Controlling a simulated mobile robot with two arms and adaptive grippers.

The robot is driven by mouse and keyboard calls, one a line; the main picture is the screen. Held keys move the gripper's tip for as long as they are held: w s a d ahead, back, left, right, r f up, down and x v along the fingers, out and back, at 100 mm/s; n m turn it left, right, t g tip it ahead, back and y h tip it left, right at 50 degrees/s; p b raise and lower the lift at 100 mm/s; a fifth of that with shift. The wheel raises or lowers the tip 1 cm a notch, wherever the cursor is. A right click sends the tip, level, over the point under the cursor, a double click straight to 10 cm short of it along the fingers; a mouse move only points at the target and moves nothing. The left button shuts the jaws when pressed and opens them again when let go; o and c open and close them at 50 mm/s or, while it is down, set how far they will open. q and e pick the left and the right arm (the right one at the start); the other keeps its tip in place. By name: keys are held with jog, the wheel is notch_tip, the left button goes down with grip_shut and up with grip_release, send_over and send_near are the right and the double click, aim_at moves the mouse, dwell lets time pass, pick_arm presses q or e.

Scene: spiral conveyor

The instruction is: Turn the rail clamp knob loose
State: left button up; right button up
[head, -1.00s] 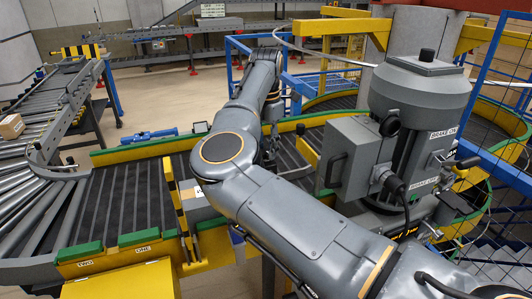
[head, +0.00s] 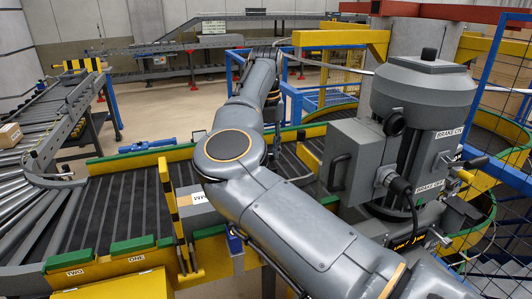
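My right arm comes in from the lower right and reaches away to the far side of the belt. My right gripper (head: 264,47) is at its far end, by the near end of a thin curved guide rail (head: 318,62). It is small and mostly hidden by the wrist, so its fingers cannot be made out. I cannot pick out the rail clamp knob for sure; the arm covers part of that area. My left gripper is not in view.
A large grey motor unit (head: 424,98) with brake labels stands right of my arm. Green-topped yellow edging (head: 134,243) lines the belt. Blue fencing (head: 500,75) closes the right side.

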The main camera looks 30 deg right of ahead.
jog(key=shift+n, duration=0.5)
jog(key=shift+r, duration=0.1)
jog(key=o, duration=1.1)
jog(key=shift+o, duration=0.2)
notch_tip(320, 180, up, 12)
